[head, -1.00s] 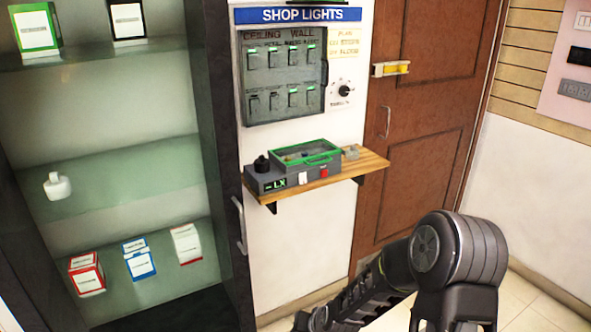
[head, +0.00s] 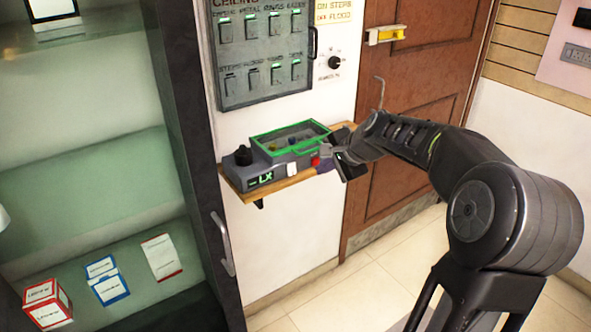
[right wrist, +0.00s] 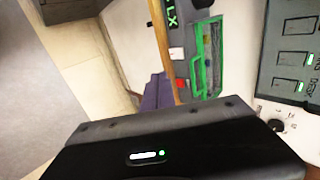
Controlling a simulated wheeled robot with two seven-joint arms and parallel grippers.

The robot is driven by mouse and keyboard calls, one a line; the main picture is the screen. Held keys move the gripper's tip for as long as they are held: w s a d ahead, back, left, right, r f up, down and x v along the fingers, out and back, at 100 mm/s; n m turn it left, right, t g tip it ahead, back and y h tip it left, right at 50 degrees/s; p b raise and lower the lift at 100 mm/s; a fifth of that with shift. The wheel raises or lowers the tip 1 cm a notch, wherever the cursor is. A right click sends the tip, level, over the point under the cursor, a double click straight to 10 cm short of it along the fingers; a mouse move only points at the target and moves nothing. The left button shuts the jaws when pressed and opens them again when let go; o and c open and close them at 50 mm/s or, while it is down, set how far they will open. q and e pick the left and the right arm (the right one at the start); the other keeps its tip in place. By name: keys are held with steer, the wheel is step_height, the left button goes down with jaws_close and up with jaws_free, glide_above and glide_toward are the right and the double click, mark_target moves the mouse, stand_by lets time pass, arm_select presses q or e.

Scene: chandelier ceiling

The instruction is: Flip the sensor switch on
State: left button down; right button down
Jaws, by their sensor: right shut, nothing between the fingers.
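A grey sensor box (head: 248,168) with a green "LX" display (head: 261,179) sits on the wooden wall shelf (head: 288,183). A small white switch (head: 292,169) is on its front, with a red button (head: 315,161) to its right. My right gripper (head: 323,168) is shut and empty, at the shelf's front edge, just right of the red button and apart from the white switch. The switch's setting is too small to tell. My left gripper is out of view.
A green-framed clear case (head: 290,140) is on the box. The light-switch panel (head: 262,55) hangs above. A dark-framed glass cabinet (head: 185,120) stands close on the left, and a brown door (head: 420,100) is on the right.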

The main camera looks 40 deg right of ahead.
steer(key=shift+w+f, duration=0.2)
steer(key=shift+w, duration=0.05)
glide_toward(293, 175)
step_height(293, 175, down, 4)
steer(key=shift+w+f+p, duration=0.1)
steer(key=shift+w+p, duration=0.45)
steer(key=shift+w, duration=0.5)
steer(key=shift+w+f+p, duration=0.15)
steer(key=shift+w+p, duration=0.35)
steer(key=shift+w, duration=0.55)
steer(key=b, duration=0.2)
steer(key=shift+w+f+b, duration=0.1)
steer(key=shift+f+b, duration=0.15)
steer(key=shift+b, duration=0.1)
steer(key=shift+r+p, duration=0.25)
steer(key=shift+p, duration=0.15)
